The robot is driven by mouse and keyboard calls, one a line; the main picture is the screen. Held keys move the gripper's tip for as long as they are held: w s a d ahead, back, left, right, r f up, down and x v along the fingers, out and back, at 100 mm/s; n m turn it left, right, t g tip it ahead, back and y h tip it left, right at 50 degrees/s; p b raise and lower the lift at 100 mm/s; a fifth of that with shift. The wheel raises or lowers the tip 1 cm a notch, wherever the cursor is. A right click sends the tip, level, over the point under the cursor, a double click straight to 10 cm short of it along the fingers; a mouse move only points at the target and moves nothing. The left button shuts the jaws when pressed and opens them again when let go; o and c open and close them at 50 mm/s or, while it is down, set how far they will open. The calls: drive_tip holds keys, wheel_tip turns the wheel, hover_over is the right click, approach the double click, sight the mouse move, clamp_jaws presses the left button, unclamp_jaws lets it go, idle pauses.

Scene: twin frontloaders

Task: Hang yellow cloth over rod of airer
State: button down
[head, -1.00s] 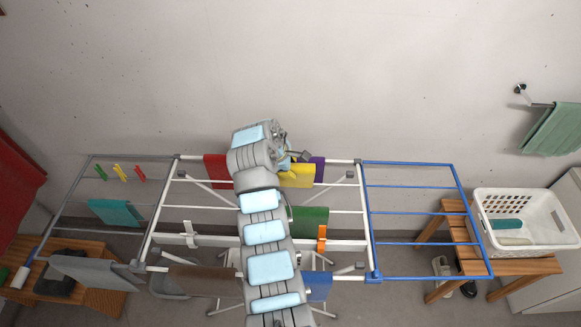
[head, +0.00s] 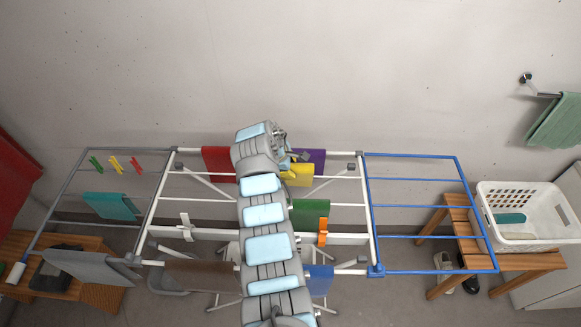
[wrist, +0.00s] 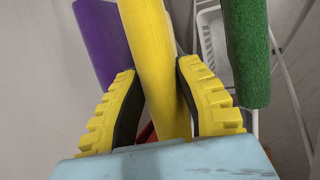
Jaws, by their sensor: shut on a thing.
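The yellow cloth (head: 301,175) is in the middle section of the airer (head: 345,236), in front of the back rod with the purple cloth (head: 313,157). My gripper (head: 288,172) is at its left side, partly hidden by my arm. In the wrist view the yellow cloth (wrist: 152,45) runs between the two yellow-and-black fingers of my gripper (wrist: 160,85), which are shut on it. The purple cloth (wrist: 100,40) is left of it and the green cloth (wrist: 247,50) right. I cannot tell whether the yellow cloth touches a rod.
A red cloth (head: 218,163), the green cloth (head: 311,214), a brown cloth (head: 203,275) and a blue cloth (head: 320,280) hang nearby. An orange peg (head: 323,232) and a white peg (head: 186,228) sit on the airer. The blue wing (head: 415,208) is bare. A white basket (head: 525,240) stands right.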

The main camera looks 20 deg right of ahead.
drive_tip(key=shift+w+d+f+b, duration=0.1)
drive_tip(key=shift+w+f+b, duration=0.15)
drive_tip(key=shift+f+b, duration=0.65)
drive_tip(key=shift+w+d+f+b, duration=0.1)
drive_tip(key=shift+w+f+b, duration=0.1)
drive_tip(key=shift+f+b, duration=0.65)
drive_tip(key=shift+w+d+f+b, duration=0.1)
drive_tip(key=shift+w+f+b, duration=0.15)
drive_tip(key=shift+f+b, duration=0.65)
drive_tip(key=shift+w+d+f+b, duration=0.1)
drive_tip(key=shift+w+f+b, duration=0.1)
drive_tip(key=shift+f+b, duration=0.45)
drive_tip(key=shift+w+d+f+b, duration=0.15)
drive_tip(key=shift+f+b, duration=0.3)
drive_tip(key=shift+b, duration=0.35)
drive_tip(key=shift+a, duration=0.1)
drive_tip(key=c, duration=0.7)
unclamp_jaws()
drive_tip(key=shift+c, duration=0.2)
drive_tip(key=shift+a, duration=0.1)
drive_tip(key=shift+v, duration=5.95)
